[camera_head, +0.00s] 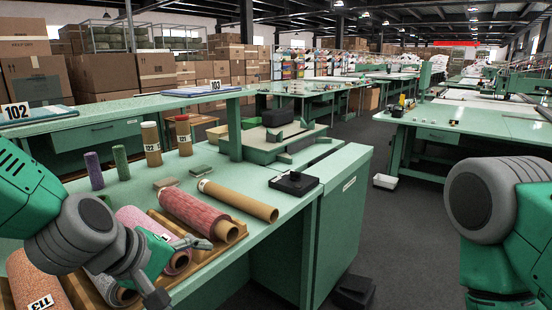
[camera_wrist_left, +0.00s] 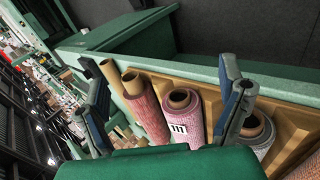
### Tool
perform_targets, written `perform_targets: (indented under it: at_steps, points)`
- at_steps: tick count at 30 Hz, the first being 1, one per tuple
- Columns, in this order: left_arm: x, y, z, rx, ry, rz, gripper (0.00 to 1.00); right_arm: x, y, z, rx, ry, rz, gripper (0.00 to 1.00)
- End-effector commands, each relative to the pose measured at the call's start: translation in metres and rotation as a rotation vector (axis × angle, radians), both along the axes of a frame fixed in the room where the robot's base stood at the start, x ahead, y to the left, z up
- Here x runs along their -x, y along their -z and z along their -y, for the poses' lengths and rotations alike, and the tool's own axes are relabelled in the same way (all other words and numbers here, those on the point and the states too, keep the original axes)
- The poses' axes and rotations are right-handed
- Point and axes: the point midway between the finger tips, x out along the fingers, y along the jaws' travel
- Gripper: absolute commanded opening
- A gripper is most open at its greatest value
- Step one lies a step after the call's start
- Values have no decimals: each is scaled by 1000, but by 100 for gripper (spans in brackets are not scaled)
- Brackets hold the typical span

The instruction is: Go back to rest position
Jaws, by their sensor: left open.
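Beyond the fingers lie a pink roll labelled 111 (camera_wrist_left: 182,112), a red roll (camera_wrist_left: 146,108) and a grey roll (camera_wrist_left: 256,138), which one finger partly covers. My right arm comes in at the right side of the head view, but its gripper is out of the picture.
A brown tube (camera_head: 238,200) and a black block (camera_head: 294,183) lie on the table. Purple (camera_head: 94,170) and green (camera_head: 121,162) spools stand behind. An orange roll (camera_head: 38,278) lies at lower left. The aisle floor (camera_head: 400,250) between tables is mostly clear, with a white tray (camera_head: 385,181).

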Motion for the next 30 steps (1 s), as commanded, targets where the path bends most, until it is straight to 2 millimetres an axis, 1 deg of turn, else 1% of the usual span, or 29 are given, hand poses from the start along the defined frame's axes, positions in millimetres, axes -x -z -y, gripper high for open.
perform_targets:
  at_steps: [1, 5, 8, 9, 11, 13, 14, 15, 16, 17, 18, 20, 21, 24, 25, 27, 30]
  points:
    - [4, 14, -4, -24, 9, -12, 89, 0, 0, 0, 0, 0, 1, 40]
    - [16, 46, -18, -91, 43, -35, 89, 0, 0, 0, 0, -1, 1, 40]
    - [30, 75, -28, -155, 81, -57, 89, 0, 0, 0, 0, -1, 0, 40]
    - [36, 89, -33, -185, 99, -69, 89, 0, 0, 0, -1, -1, 0, 40]
    - [46, 110, -39, -234, 135, -86, 89, 0, 0, 0, -1, -1, 0, 40]
    - [64, 140, -48, -301, 189, -116, 89, 0, 0, 0, -1, -1, 0, 40]
    - [74, 154, -54, -332, 219, -130, 89, 0, 0, 0, -1, -1, 0, 40]
    - [90, 174, -61, -378, 267, -150, 89, 0, 0, 0, -1, -1, 0, 40]
    - [103, 189, -67, -414, 309, -168, 89, 0, 0, 0, -1, -1, 0, 40]
    - [118, 204, -73, -449, 355, -185, 89, 0, 0, 0, -1, -1, 0, 40]
    - [139, 223, -82, -495, 422, -207, 89, 0, 0, 0, -1, -1, 0, 40]
    - [169, 246, -94, -551, 522, -234, 89, 0, 0, 0, 0, -1, 0, 40]
    - [189, 259, -101, -579, 587, -251, 89, 0, 0, 0, 0, -1, 0, 40]
    - [227, 280, -115, -624, 722, -275, 89, 0, 0, 0, 0, 0, 0, 40]
    - [235, 284, -118, -632, 753, -281, 89, 0, 0, 0, 0, 0, 0, 40]
    - [250, 291, -123, -644, 808, -289, 89, 0, 0, 0, 0, 0, 0, 40]
    - [260, 295, -127, -649, 847, -291, 89, 0, 0, 0, 0, 0, 0, 40]
